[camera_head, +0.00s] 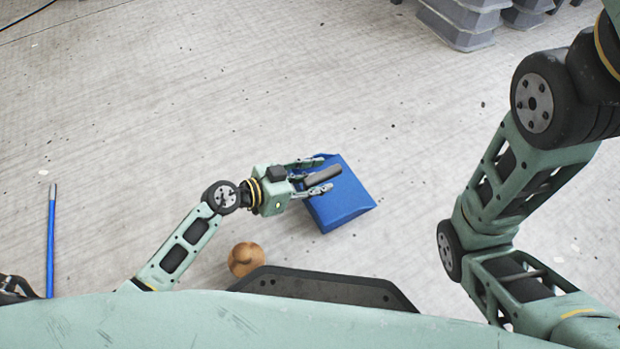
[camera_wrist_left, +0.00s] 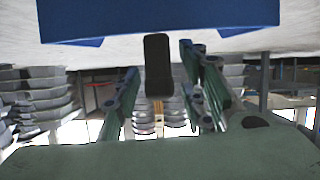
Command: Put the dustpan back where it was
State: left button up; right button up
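The blue dustpan (camera_head: 345,205) lies on the light floor in front of my base. Its short dark handle (camera_head: 323,174) points left toward my left gripper (camera_head: 318,177). In the left wrist view the dark handle (camera_wrist_left: 158,65) stands between the green fingers (camera_wrist_left: 160,95), with a gap on both sides. The blue pan (camera_wrist_left: 240,14) fills the top of that view. My right arm comes down on the right of the head view, but its gripper is out of the picture.
A round brown object (camera_head: 245,258) lies on the floor near my base, below the left forearm. A thin blue stick (camera_head: 51,240) is at the far left. Stacked grey crates (camera_head: 458,22) stand at the top right. The floor around the dustpan is mostly clear.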

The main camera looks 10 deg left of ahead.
pick_arm(q)
jog(key=shift+s+a+r, duration=0.1)
jog(key=shift+a+r, duration=0.05)
jog(key=shift+r, duration=0.05)
jog(key=p+v, duration=0.7)
jog(key=v, duration=0.4)
jog(key=shift+s+a, duration=0.25)
jog(key=shift+s, duration=0.05)
jog(key=shift+r, duration=0.1)
